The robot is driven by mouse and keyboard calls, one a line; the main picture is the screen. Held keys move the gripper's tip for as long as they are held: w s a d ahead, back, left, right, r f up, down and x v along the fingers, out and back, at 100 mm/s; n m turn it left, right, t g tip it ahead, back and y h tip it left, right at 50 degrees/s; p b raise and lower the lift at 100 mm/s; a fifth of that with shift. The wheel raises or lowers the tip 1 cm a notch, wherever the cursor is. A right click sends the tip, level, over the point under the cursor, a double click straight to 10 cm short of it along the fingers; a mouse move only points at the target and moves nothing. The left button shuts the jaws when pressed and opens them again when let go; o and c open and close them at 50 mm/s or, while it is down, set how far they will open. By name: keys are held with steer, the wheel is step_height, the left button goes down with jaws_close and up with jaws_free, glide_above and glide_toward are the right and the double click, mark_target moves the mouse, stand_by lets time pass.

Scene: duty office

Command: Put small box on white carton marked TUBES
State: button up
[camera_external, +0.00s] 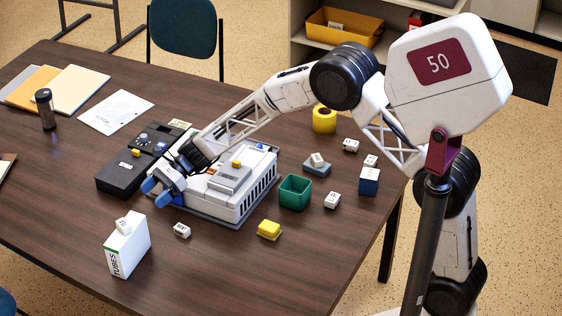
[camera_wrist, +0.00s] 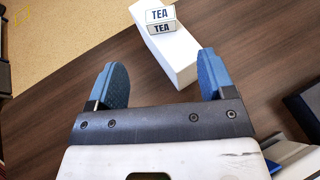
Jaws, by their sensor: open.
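The white carton marked TUBES (camera_external: 128,250) stands upright at the table's near left. A small white box (camera_external: 122,225) rests on its top. In the wrist view the small box (camera_wrist: 160,20) reads TEA and sits on the white carton (camera_wrist: 178,62), towards its far end. My gripper (camera_external: 157,192) is open and empty, behind and to the right of the carton in the external view. Its blue fingers (camera_wrist: 163,62) are spread apart in the wrist view, with the carton beyond them. Neither finger appears to touch the box.
A white-and-grey machine (camera_external: 225,190) and a black device (camera_external: 128,172) stand behind and beside my gripper. Another small white box (camera_external: 182,230) lies right of the carton. A green bin (camera_external: 295,192), a yellow block (camera_external: 269,229) and several small boxes are further right. The front table is mostly clear.

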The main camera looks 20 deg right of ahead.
stand_by(0.5)
steer(key=s+d+r+n+t+h, duration=0.15)
steer(key=d+r, duration=0.45)
steer(key=d, duration=0.6)
steer(key=s+d+r+n+t+h, duration=0.1)
steer(key=s+d+r+n+h, duration=0.15)
steer(key=d+r, duration=0.7)
steer(key=s+d+r+n+t+h, duration=0.1)
steer(key=s+d+r+n, duration=0.15)
steer(key=d, duration=1.35)
steer(key=s+d+n+t+h, duration=0.2)
steer(key=s+d+n+h, duration=0.1)
steer(key=s+d, duration=0.8)
steer(key=s+d+r+n+t+h, duration=0.1)
steer(key=s+d+n+t+h, duration=0.1)
steer(key=s+d, duration=1)
steer(key=d+n+h, duration=0.1)
steer(key=d+h, duration=0.1)
steer(key=d, duration=0.5)
steer(key=shift+s+d+n+h, duration=0.15)
steer(key=shift+d+n+h, duration=0.2)
steer(key=shift+d+h, duration=0.05)
steer(key=shift+t, duration=0.25)
